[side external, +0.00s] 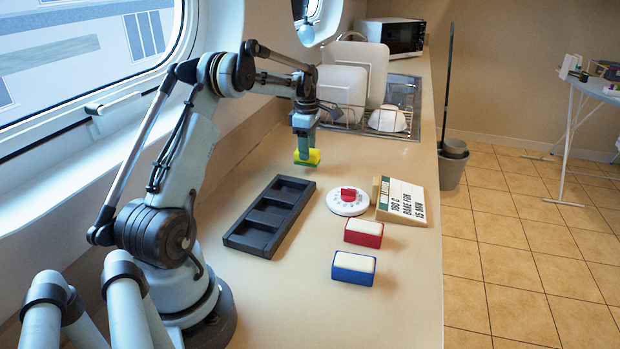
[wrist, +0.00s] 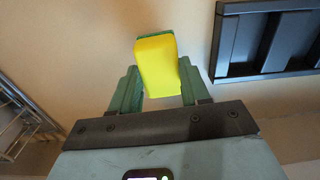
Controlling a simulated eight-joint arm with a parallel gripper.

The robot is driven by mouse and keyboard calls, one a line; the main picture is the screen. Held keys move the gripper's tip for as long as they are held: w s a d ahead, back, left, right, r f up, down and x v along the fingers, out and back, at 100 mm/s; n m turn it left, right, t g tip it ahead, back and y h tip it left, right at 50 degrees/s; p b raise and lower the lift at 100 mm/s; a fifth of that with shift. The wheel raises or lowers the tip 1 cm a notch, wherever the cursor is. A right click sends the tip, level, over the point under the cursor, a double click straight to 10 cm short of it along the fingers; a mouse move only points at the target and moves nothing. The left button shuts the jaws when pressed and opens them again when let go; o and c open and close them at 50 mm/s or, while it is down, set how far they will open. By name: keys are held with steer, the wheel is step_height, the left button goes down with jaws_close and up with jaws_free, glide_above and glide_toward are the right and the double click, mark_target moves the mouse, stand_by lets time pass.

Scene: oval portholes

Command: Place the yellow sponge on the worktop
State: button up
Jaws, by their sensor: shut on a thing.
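The yellow sponge (side external: 308,157) has a green layer and is held between the fingers of my gripper (side external: 304,140), at the back of the worktop (side external: 280,285). In the wrist view the sponge (wrist: 158,66) sits between the two green fingers of my gripper (wrist: 157,90), its yellow face toward the camera. The gripper points down and is shut on the sponge. The sponge is at or just above the worktop; I cannot tell whether it touches.
A dark three-compartment tray (side external: 270,217) lies empty nearby, also in the wrist view (wrist: 228,45). A dish rack (side external: 345,118) is behind.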

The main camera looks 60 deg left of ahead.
steer(key=shift+f, duration=1.35)
steer(key=shift+f, duration=0.1)
steer(key=o, duration=1)
steer(key=shift+o, duration=0.2)
